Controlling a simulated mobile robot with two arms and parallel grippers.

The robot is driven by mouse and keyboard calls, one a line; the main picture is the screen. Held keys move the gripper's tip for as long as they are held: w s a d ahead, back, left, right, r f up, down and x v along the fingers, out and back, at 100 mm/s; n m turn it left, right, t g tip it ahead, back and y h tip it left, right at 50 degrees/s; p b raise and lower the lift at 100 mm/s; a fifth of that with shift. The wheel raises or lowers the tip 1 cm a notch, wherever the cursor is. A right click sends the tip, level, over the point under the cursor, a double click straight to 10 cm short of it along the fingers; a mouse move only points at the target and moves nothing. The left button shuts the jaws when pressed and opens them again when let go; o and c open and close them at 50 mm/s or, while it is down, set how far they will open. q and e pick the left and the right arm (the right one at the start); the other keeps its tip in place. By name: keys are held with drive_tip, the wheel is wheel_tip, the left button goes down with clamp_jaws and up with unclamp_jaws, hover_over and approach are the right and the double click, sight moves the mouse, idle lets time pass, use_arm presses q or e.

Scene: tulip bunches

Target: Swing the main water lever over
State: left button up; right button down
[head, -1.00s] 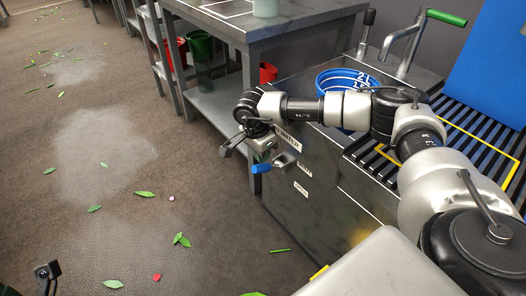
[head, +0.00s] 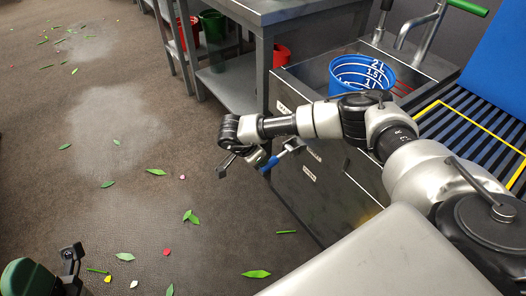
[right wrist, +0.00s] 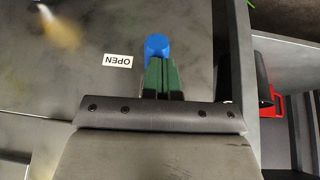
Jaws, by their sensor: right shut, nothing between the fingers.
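The water lever (head: 268,163) has a blue grip and a metal arm. It sticks out to the left from the front of the steel sink cabinet, its blue end tilted down. My right gripper (head: 242,158) is right by the lever's grip. In the right wrist view, its green fingers (right wrist: 161,75) are shut with nothing between them. The blue grip (right wrist: 156,46) shows just past the fingertips; whether they touch it I cannot tell. A label reading OPEN (right wrist: 117,61) is left of it. My left gripper (head: 72,262) is at the lower left, its jaws unclear.
A steel table (head: 290,14) with a lower shelf stands behind, with red and green buckets (head: 212,26) nearby. Leaves and petals lie on the open brown floor (head: 110,215) at left.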

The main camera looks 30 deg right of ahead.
drive_tip(key=shift+a+f+h, duration=0.15)
drive_tip(key=shift+f+h, duration=0.55)
drive_tip(key=shift+f, duration=0.7)
